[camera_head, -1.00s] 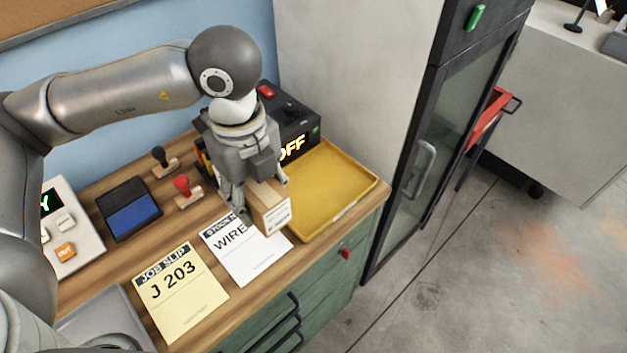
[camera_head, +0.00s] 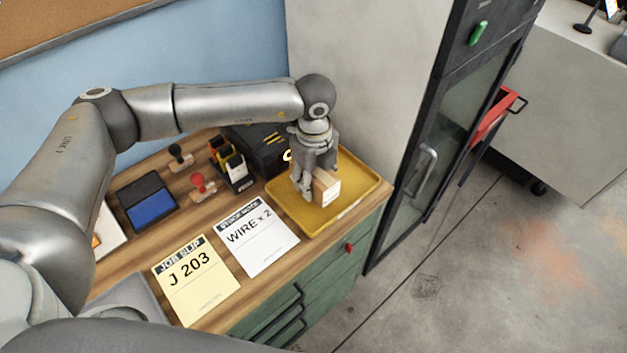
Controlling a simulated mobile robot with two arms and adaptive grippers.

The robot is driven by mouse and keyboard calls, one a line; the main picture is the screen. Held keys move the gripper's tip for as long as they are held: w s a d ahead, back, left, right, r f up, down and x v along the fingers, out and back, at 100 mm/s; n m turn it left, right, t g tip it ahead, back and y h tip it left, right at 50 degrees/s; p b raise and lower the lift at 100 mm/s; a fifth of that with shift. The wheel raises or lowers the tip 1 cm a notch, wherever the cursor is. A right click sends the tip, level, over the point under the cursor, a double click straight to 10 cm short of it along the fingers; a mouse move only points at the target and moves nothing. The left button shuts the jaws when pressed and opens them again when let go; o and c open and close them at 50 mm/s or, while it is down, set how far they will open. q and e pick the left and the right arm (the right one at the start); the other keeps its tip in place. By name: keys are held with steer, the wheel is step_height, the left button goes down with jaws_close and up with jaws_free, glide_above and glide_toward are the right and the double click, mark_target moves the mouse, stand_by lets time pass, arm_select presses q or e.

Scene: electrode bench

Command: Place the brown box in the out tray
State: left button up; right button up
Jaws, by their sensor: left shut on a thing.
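The brown box (camera_head: 328,189) is a small carton with a white label on its front face. My left gripper (camera_head: 314,190) points down and is shut on the brown box. The yellow tray (camera_head: 358,188) lies at the right end of the wooden bench. The gripper and box are over the tray's middle; I cannot tell whether the box touches the tray floor. My right gripper is not in view.
A yellow job slip (camera_head: 196,281) and a white stock note (camera_head: 256,238) lie left of the tray. A red stamp (camera_head: 201,187), a blue ink pad (camera_head: 150,205) and a card holder (camera_head: 232,168) stand behind them. A black device (camera_head: 258,146) sits behind the tray.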

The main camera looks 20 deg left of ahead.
arm_select(q)
steer(key=shift+f+p, duration=0.4)
steer(key=shift+f, duration=0.8)
steer(key=o, duration=1.3)
steer(key=shift+s, duration=0.1)
steer(key=shift+c, duration=0.2)
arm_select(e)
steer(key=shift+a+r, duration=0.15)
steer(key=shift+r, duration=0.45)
arm_select(q)
steer(key=shift+r, duration=0.1)
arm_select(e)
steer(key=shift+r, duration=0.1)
arm_select(q)
steer(key=shift+r, duration=0.2)
step_height(320, 180, up, 11)
steer(key=b, duration=0.4)
steer(key=shift+f, duration=0.15)
steer(key=shift+r, duration=0.5)
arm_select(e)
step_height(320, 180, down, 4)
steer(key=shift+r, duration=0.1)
